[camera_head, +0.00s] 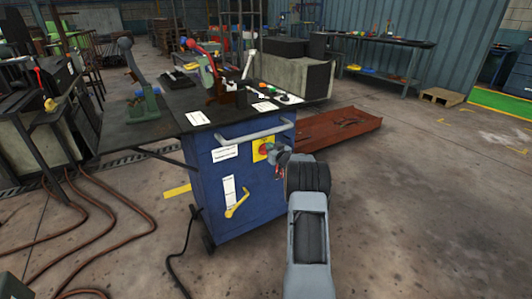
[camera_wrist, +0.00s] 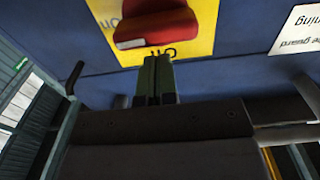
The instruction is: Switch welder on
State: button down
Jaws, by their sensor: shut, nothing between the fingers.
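The welder is a blue cabinet (camera_head: 230,185) with a grey handle bar along its upper front. On its front is a yellow plate (camera_head: 257,156) with a red rotary switch (camera_head: 264,149). In the wrist view the red switch (camera_wrist: 155,22) sits on the yellow plate (camera_wrist: 202,20), seen upside down. "On" is partly visible at the left of the switch and "Off" is below it, partly covered by my fingertips. My gripper (camera_wrist: 155,62) is shut and empty, its tips just below the switch. I cannot tell whether they touch the plate. It also shows in the head view (camera_head: 278,168).
A yellow crank (camera_head: 237,204) and white labels are lower on the cabinet front. A dark worktop (camera_head: 215,112) with levers and tools is above. A rusty red tray (camera_head: 340,130) lies behind to the right. Brown hoses (camera_head: 105,215) run over the floor at left. Floor at right is clear.

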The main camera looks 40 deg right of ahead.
jog(key=s, duration=0.7)
jog(key=shift+s+a, duration=0.2)
jog(key=shift+a, duration=0.05)
dwell(2.1)
